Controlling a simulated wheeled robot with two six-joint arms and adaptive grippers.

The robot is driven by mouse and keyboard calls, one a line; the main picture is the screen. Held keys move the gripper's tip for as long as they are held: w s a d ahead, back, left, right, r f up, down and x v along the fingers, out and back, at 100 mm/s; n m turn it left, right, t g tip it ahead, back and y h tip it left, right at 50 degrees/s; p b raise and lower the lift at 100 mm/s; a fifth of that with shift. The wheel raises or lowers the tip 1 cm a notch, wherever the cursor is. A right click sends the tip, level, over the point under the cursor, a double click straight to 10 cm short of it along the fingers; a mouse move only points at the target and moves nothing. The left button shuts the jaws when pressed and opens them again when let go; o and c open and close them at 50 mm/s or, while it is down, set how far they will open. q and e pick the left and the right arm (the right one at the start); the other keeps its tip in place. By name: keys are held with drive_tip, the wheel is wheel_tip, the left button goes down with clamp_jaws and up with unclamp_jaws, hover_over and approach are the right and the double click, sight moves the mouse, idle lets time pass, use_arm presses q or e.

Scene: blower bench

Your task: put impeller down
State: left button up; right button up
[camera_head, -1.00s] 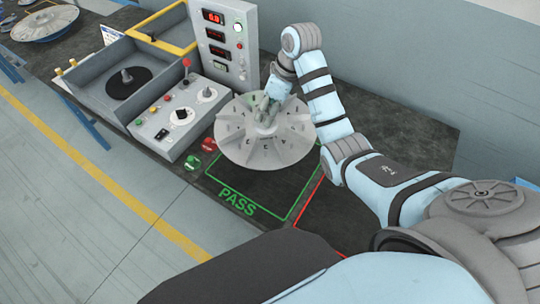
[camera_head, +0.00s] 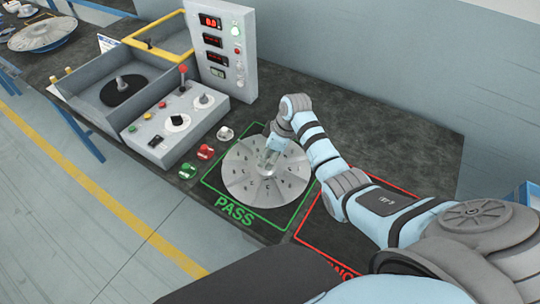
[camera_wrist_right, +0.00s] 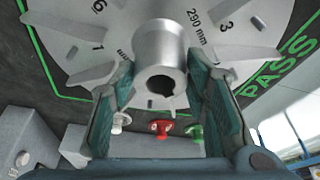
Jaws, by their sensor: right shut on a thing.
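The impeller (camera_head: 252,187) is a grey finned disc with a central hub. In the head view it is over the green-outlined PASS area (camera_head: 218,207), inside or nearly inside the outline; I cannot tell whether it touches the mat. My right gripper (camera_head: 272,156) is shut on its hub from above. In the right wrist view the hub (camera_wrist_right: 160,60) of the impeller is between the two fingers of my right gripper (camera_wrist_right: 160,90), with numbers and "290 mm" marked on the disc. My left gripper is not in view.
A grey balancing machine (camera_head: 122,85) with a spindle, a control panel and a display tower (camera_head: 225,50) stands at the left. A red (camera_head: 205,152) and a green stamp (camera_head: 187,171) lie beside the PASS area. A red-outlined area (camera_head: 345,240) is at the right. Another disc (camera_head: 42,35) is far left.

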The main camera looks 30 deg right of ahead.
drive_tip(key=o, duration=1.3)
drive_tip(key=shift+c, duration=0.2)
drive_tip(key=shift+r, duration=0.1)
drive_tip(key=p+v, duration=0.2)
drive_tip(key=v, duration=1)
